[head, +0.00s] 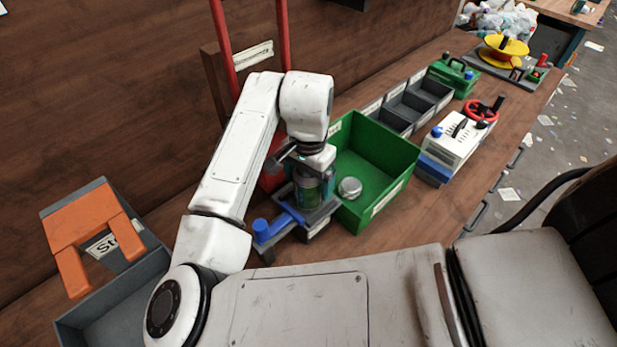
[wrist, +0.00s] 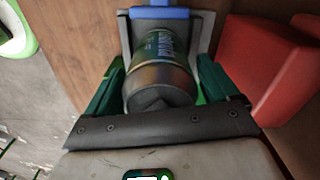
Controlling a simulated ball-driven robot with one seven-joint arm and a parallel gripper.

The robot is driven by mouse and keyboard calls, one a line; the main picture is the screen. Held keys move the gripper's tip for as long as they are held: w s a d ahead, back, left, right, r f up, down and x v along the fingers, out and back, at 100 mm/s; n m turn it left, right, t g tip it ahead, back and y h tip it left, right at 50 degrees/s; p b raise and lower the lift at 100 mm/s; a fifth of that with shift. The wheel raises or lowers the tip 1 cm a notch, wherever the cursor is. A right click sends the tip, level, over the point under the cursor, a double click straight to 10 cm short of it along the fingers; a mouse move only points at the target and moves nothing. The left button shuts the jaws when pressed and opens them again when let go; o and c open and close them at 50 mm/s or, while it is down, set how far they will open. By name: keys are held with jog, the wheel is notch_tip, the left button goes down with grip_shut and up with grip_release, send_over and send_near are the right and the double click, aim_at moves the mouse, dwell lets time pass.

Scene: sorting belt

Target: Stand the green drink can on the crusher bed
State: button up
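The green drink can (head: 308,190) is upright between the fingers of my gripper (head: 314,182), over the grey crusher bed (head: 318,212). In the wrist view the can (wrist: 160,70) shows its dark end towards me and lettering on its far side. The dark green fingers of my gripper (wrist: 160,85) lie along both its sides, very close. I cannot tell whether they press on it. The grey bed (wrist: 204,28) shows behind the can. The can's base is hidden, so contact with the bed is unclear. The crusher has a blue handle (head: 265,230).
A red block (wrist: 265,70) stands close beside my gripper. A grey tray (head: 95,300) with an orange part lies at left. Grey compartments (head: 410,105) are farther back.

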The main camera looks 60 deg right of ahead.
aim_at(309, 181)
jog(key=shift+o, duration=0.6)
jog(key=shift+r, duration=0.3)
notch_tip(309, 181, up, 12)
jog(key=shift+f, duration=0.15)
jog(key=shift+c, duration=0.5)
dwell(0.4)
